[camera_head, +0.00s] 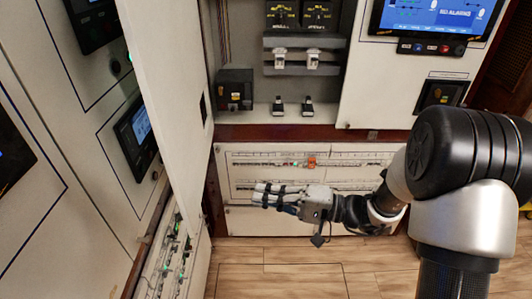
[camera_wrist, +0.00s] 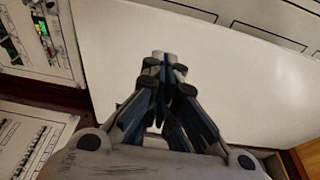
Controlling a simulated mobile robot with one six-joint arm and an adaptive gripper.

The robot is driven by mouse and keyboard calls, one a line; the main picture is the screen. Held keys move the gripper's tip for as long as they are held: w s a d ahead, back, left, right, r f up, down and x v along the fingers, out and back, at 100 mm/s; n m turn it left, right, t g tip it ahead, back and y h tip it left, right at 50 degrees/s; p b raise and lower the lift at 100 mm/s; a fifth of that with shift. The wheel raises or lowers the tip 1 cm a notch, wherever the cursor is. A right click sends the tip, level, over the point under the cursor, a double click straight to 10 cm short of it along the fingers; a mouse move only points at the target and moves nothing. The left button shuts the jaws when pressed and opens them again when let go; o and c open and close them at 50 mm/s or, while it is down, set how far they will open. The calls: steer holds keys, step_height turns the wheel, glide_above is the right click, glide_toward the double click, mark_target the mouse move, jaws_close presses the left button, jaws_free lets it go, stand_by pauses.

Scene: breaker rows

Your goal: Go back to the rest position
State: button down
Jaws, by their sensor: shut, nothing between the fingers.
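My gripper (camera_head: 262,194) is shut and empty in the head view, pointing left in front of the lower breaker panel (camera_head: 240,187). It also shows in the wrist view (camera_wrist: 161,56), its fingers together, with the white cabinet door (camera_wrist: 220,85) behind them. My arm comes in from the right side of the head view and is bent at the elbow. The gripper hides part of the lower breaker row. I cannot tell from these views how far the fingertips are from the door.
An open white door (camera_head: 165,80) stands left of my gripper. Behind it is an open cabinet bay with breakers (camera_head: 297,60). A screen (camera_head: 432,17) is at the upper right. The wooden floor (camera_head: 300,280) below is clear.

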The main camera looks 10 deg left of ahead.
steer(key=s+d+r+n+g+h, duration=0.2)
steer(key=s+h, duration=0.2)
steer(key=s, duration=0.4)
steer(key=s+d+r+n+g+h, duration=0.1)
steer(key=s+d+g+h, duration=0.15)
steer(key=s+h, duration=0.45)
steer(key=s+d+r+m+t+h, duration=0.1)
steer(key=s+d+t+h, duration=0.2)
steer(key=d, duration=0.5)
steer(key=s+d+r+t+h, duration=0.1)
steer(key=s+d+t+h, duration=0.2)
steer(key=d, duration=0.5)
steer(key=shift+d+r+m+t+h, duration=0.15)
steer(key=shift+d+m+t+h, duration=0.3)
steer(key=shift+t, duration=0.3)
steer(key=c, duration=2.3)
jaws_free()
steer(key=shift+s+a, duration=0.1)
